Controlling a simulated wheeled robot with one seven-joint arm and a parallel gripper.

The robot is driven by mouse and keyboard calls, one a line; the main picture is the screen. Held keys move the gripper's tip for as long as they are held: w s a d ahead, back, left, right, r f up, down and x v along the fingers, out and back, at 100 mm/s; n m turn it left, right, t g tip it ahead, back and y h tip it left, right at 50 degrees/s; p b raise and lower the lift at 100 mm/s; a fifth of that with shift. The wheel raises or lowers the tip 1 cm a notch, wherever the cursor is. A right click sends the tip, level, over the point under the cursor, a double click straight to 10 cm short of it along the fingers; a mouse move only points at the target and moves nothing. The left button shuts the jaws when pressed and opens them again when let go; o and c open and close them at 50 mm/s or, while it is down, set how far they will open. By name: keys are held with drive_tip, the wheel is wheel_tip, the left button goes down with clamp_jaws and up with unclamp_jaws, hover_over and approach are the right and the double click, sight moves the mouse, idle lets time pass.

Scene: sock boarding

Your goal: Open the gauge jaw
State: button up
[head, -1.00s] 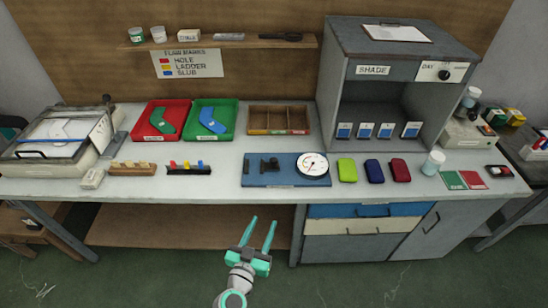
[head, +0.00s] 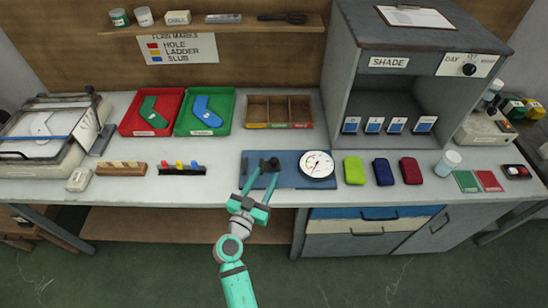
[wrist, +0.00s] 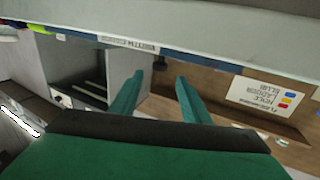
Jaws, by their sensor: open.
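The gauge is a blue board (head: 291,180) near the bench's front edge, with a round white dial (head: 317,165) at its right. Its small black jaw parts (head: 271,163) stand on the left of the board, partly hidden by my fingers in the head view. My gripper (head: 259,177) is open and empty, its fingertips at the board's front left, reaching toward the jaw parts. In the wrist view, which is upside down, my two green fingers (wrist: 157,92) are apart, with a dark knob (wrist: 160,63) showing between them. I cannot tell any contact.
Green, navy and red pouches (head: 383,171) lie right of the dial. A wooden three-part tray (head: 247,111) stands behind the gauge. A black rack with coloured pegs (head: 182,171) stands to the left. The grey shade cabinet (head: 340,85) rises at the back right.

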sight(273, 163)
drive_tip(key=x, duration=0.8)
drive_tip(key=shift+w+d, duration=0.15)
drive_tip(key=shift+w, duration=0.1)
clamp_jaws()
